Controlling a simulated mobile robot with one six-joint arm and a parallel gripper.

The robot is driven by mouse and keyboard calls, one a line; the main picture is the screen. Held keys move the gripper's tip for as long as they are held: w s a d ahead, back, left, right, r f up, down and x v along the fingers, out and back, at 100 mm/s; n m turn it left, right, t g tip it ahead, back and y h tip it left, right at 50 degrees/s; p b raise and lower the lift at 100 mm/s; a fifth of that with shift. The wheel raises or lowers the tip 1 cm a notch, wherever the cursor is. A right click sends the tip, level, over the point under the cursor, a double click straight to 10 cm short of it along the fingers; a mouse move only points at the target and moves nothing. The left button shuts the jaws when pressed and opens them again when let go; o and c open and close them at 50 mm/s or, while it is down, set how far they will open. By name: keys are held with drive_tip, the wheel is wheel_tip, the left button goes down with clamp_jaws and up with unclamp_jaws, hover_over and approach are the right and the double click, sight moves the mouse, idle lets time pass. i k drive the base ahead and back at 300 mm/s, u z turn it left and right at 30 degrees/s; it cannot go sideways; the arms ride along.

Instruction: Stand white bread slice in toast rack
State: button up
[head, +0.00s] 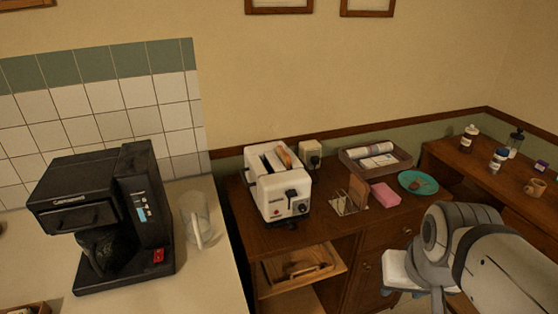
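The toast rack (346,208) is a small wire rack on the brown wooden cabinet, right of the toaster. A brown slice (358,191) stands upright at its right side. The white toaster (282,196) has a golden-brown slice (284,158) sticking up from one slot. My arm reaches in from the lower right. My gripper (405,272) is at its pale lower end, in front of the cabinet, below and right of the rack.
A pink box (385,195) lies close to the rack's right. A teal plate (432,188) with a brown item is beyond it. A tray (400,164) with rolled items is behind. A black coffee maker (120,220) and a clear jug (195,218) stand on the left counter.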

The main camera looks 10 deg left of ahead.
sight(344, 206)
drive_tip(key=u, duration=0.05)
drive_tip(key=i, duration=1)
drive_tip(key=u, duration=0.05)
